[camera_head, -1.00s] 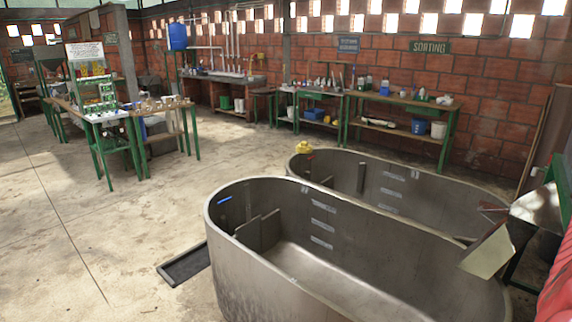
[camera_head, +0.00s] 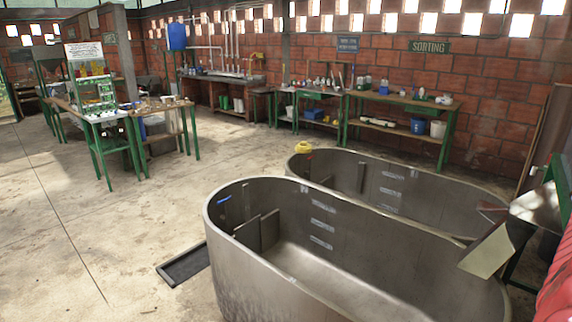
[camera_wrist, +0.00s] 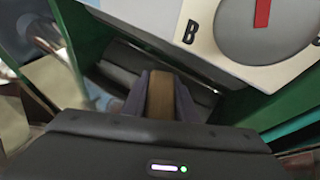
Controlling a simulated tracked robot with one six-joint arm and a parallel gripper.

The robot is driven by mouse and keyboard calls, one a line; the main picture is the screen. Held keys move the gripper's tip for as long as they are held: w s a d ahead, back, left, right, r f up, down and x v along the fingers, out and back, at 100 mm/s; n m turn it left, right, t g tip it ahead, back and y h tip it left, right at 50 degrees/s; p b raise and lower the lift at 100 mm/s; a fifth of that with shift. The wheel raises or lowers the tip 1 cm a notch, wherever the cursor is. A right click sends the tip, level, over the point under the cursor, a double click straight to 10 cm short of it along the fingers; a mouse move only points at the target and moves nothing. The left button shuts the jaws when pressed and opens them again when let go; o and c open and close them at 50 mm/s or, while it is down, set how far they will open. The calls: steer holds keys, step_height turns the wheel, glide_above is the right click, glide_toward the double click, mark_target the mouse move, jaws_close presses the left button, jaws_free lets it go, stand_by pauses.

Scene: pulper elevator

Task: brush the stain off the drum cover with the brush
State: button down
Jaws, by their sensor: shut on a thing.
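In the wrist view my gripper (camera_wrist: 161,98) reaches forward from its dark body, its two grey-blue fingers shut on a narrow brown piece, likely the handle of the brush (camera_wrist: 160,95). The bristles are hidden. Dark, rounded surfaces lie close around the fingers; I cannot tell what they are. I cannot make out the drum cover for certain or any stain in either view. A red curved surface (camera_head: 559,292) shows at the lower right edge of the head view, cut off by the frame. My gripper is not in the head view.
A pale panel (camera_wrist: 205,38) with a "B" and a grey dial with a red pointer stands close ahead, beside green framing (camera_wrist: 280,97). In the head view, two metal tanks (camera_head: 222,265) fill the front, beside a metal chute (camera_head: 487,252). Open floor lies left.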

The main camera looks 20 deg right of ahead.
steer(key=a, duration=0.3)
steer(key=s+a, duration=0.1)
steer(key=a, duration=0.1)
steer(key=shift+r, duration=0.4)
steer(key=shift+d, duration=0.2)
steer(key=shift+w+d+r, duration=0.1)
steer(key=shift+w+d, duration=0.2)
steer(key=shift+d, duration=0.25)
steer(key=shift+w+d+r, duration=0.1)
steer(key=shift+w+d, duration=0.2)
steer(key=shift+d, duration=0.2)
steer(key=shift+w+d+r, duration=0.1)
steer(key=shift+w+d, duration=0.3)
steer(key=shift+d, duration=0.3)
steer(key=shift+w+d+r, duration=0.1)
steer(key=shift+w+d, duration=0.25)
steer(key=shift+d, duration=0.3)
steer(key=shift+w+d+f, duration=0.1)
steer(key=shift+w+d, duration=0.25)
steer(key=shift+d, duration=0.3)
steer(key=shift+w+d+f, duration=0.1)
steer(key=shift+w+d, duration=0.25)
steer(key=shift+d, duration=0.25)
steer(key=shift+d, duration=0.15)
steer(key=shift+w+d+f, duration=0.15)
steer(key=shift+w+d, duration=0.55)
steer(key=shift+d, duration=0.35)
